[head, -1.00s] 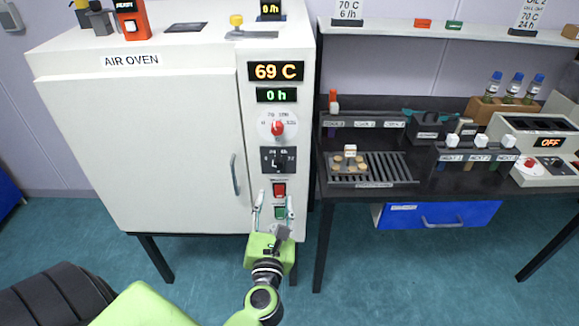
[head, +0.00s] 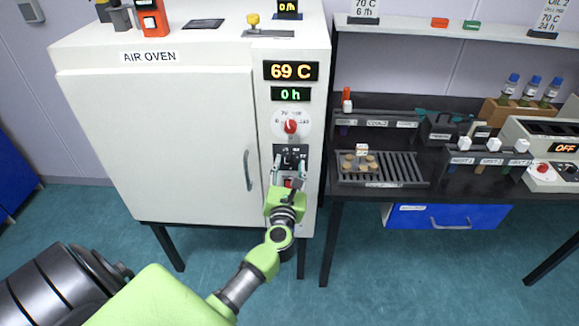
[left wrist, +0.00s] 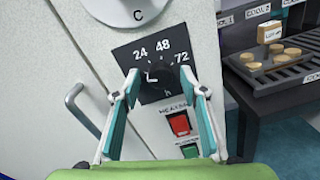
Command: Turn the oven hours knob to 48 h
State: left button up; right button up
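The air oven (head: 160,140) stands at the left, its door closed. Its hours knob (left wrist: 160,74) is black, on a black plate (left wrist: 128,52) marked 24, 48 and 72. A short white mark shows at the knob's lower left, away from the 48 at the top. In the head view the plate is partly hidden by my gripper. My left gripper (head: 290,165) is open before the plate, its fingers on either side of the knob in the left wrist view. I cannot tell whether they touch it. The green display (head: 291,94) reads 0 h. My right gripper is out of view.
Above the plate is the red temperature knob (head: 291,126), under a display (head: 291,71) reading 69 C. Below are a red switch (left wrist: 180,123) and a green one (left wrist: 190,151). The door handle (head: 248,170) is left of the gripper; a dark bench (head: 400,200) stands right.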

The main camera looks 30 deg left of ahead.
pick_arm(q)
jog(key=shift+c, duration=0.3)
jog(key=c, duration=1)
jog(key=shift+c, duration=0.2)
